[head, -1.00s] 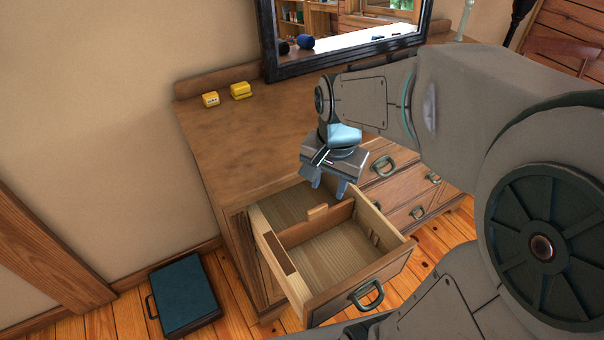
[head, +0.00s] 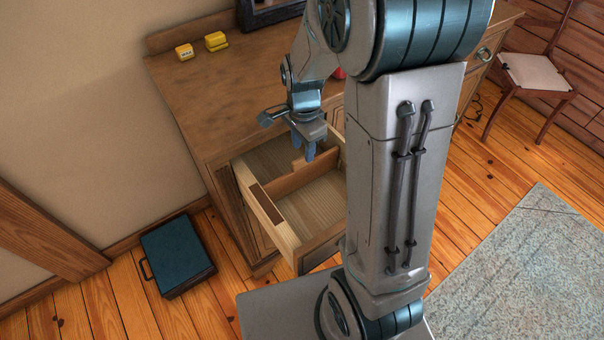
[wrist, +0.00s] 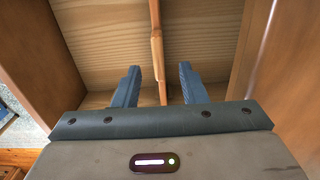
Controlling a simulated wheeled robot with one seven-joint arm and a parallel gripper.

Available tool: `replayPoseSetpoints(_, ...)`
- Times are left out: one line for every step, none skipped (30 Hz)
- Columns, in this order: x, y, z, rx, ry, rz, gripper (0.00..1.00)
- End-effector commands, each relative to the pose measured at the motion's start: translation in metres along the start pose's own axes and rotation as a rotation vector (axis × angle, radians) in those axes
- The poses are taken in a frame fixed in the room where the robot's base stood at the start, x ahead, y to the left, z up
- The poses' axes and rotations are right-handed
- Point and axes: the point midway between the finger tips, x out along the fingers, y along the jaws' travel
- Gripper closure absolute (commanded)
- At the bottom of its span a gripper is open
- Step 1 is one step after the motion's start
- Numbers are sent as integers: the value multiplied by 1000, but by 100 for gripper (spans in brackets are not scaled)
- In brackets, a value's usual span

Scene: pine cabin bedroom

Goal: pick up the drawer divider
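The drawer divider (head: 288,186) is a thin brown wooden board with a paler raised tab on its top edge. It stands across the inside of the open drawer (head: 322,254) and splits it into two compartments. In the wrist view the divider (wrist: 156,20) runs up the middle, between my two fingers. My gripper (head: 304,150) points down over the drawer at the tab, and its fingers are apart. In the wrist view my gripper (wrist: 160,70) shows a gap on each side of the divider. How far down the fingers reach is hard to tell.
The drawer belongs to a wooden dresser (head: 200,100) with two yellow items (head: 215,41) on top. A dark blue case (head: 177,255) lies on the floor at left. A chair (head: 533,73) and a grey rug (head: 530,270) are at right. The drawer compartments look empty.

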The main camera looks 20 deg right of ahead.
Motion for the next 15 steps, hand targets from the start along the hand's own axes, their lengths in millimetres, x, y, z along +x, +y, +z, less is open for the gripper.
replayPoseSetpoints(3,0,0,0,0,1,62)
replayPoseSetpoints(5,0,0,0,0,1,62)
replayPoseSetpoints(7,1,0,0,-1,2,62)
replayPoseSetpoints(10,1,1,0,-1,3,62)
replayPoseSetpoints(13,1,1,0,-1,3,62)
replayPoseSetpoints(19,1,2,0,-2,3,62)
replayPoseSetpoints(24,2,3,0,-2,4,62)
replayPoseSetpoints(29,2,3,0,-2,5,62)
replayPoseSetpoints(35,2,4,0,-2,4,62)
replayPoseSetpoints(40,2,4,0,-2,5,62)
replayPoseSetpoints(44,2,4,0,-2,4,62)
replayPoseSetpoints(48,2,4,0,-2,2,62)
replayPoseSetpoints(51,2,4,0,-2,2,62)
replayPoseSetpoints(53,1,4,0,-2,2,62)
replayPoseSetpoints(55,1,4,-1,-2,0,62)
